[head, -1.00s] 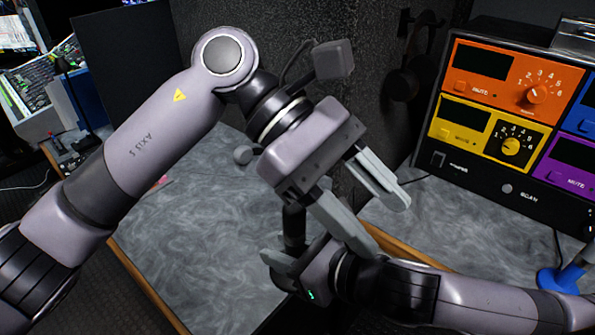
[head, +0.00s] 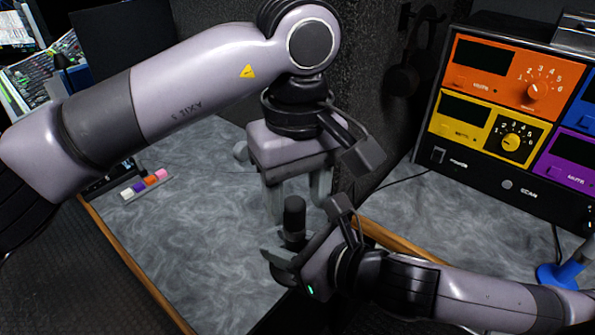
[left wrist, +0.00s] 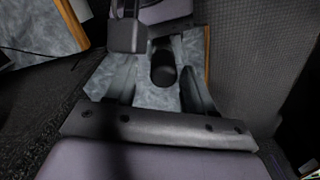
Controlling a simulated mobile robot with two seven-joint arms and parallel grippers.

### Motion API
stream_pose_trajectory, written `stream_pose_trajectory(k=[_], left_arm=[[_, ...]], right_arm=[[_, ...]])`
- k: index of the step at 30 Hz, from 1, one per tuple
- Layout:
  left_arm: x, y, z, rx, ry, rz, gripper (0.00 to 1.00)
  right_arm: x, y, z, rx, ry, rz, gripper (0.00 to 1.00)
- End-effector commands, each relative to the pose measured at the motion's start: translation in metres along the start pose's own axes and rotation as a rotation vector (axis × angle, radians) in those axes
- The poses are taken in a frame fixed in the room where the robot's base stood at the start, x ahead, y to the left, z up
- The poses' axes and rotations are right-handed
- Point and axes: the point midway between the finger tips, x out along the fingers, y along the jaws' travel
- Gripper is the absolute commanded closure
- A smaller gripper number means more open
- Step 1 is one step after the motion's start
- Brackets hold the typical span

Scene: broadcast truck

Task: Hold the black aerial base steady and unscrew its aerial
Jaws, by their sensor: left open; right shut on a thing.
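The aerial (head: 294,217) is a dark, stubby upright cylinder above my right gripper. The black base (head: 284,273) below it is mostly hidden by the fingers of my right gripper (head: 275,262), which is shut on it from the right side. My left gripper (head: 297,208) is open and points down above the aerial, its pale fingers apart on either side of the aerial's top. In the left wrist view the round dark top of the aerial (left wrist: 163,69) shows between the two open fingers. I cannot tell whether either finger touches it.
The grey marbled desk (head: 190,230) has a wooden edge and clear room at the left. A small strip of coloured blocks (head: 146,185) lies there. A panel with knobs (head: 510,125) stands at the right, near a blue stand (head: 560,275). A dark textured partition (head: 375,120) rises behind.

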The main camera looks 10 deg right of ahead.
Motion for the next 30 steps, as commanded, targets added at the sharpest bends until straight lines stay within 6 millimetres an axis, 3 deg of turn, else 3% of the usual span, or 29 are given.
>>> stream_pose_trajectory(k=[3,9,19,24,30], left_arm=[[0.018,0.0,0.001,0.0,-0.003,0.0,0.47],[0.037,0.0,0.001,0.0,-0.003,0.002,0.47],[0.04,0.0,0.001,-0.001,-0.002,0.002,0.47],[0.04,0.001,0.001,-0.001,-0.002,0.004,1.0],[0.039,0.002,0.002,-0.024,-0.003,0.008,1.0]], right_arm=[[0.0,0.0,0.002,-0.001,-0.004,0.001,1.0],[0.0,0.0,0.002,-0.001,-0.004,0.001,1.0],[0.0,0.0,0.002,-0.001,-0.004,0.001,1.0],[0.0,0.001,0.002,-0.001,-0.005,0.002,1.0],[0.0,0.002,0.002,-0.002,-0.006,0.006,1.0]])
